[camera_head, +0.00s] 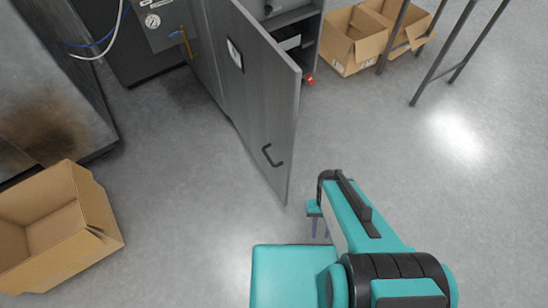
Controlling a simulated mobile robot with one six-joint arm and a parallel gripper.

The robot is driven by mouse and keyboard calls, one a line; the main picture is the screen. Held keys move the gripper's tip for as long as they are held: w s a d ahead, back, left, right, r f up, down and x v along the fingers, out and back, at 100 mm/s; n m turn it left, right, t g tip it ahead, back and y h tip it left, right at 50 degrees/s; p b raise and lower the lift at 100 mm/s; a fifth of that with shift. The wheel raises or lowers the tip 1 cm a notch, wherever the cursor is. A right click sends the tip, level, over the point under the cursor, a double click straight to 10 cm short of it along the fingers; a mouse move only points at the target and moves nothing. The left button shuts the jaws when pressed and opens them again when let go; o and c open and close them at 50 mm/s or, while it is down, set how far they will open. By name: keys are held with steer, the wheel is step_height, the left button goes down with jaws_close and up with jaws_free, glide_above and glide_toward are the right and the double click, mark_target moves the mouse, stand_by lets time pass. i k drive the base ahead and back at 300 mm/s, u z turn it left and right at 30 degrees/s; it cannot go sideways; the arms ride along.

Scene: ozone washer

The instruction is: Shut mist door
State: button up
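The mist door (252,90) is a tall grey panel standing open in the upper middle of the head view. It is swung out from a grey cabinet, and shelves show behind it. It has a black handle (272,156) low near its free edge and a small dark-framed panel higher up. My gripper (318,228) is at the end of my teal arm, to the lower right of the door's free edge and apart from the handle in the picture. It is mostly hidden by my arm, so its opening does not show clearly.
An open cardboard box (92,205) sits on the floor at left, beside a stained grey machine (50,110). More open boxes (352,45) and a metal frame (437,62) stand at upper right. The floor right of the door is clear.

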mark_target(261, 83)
steer(key=z, duration=0.15)
steer(key=k, duration=1.5)
steer(key=u, duration=1.45)
steer(key=i, duration=1)
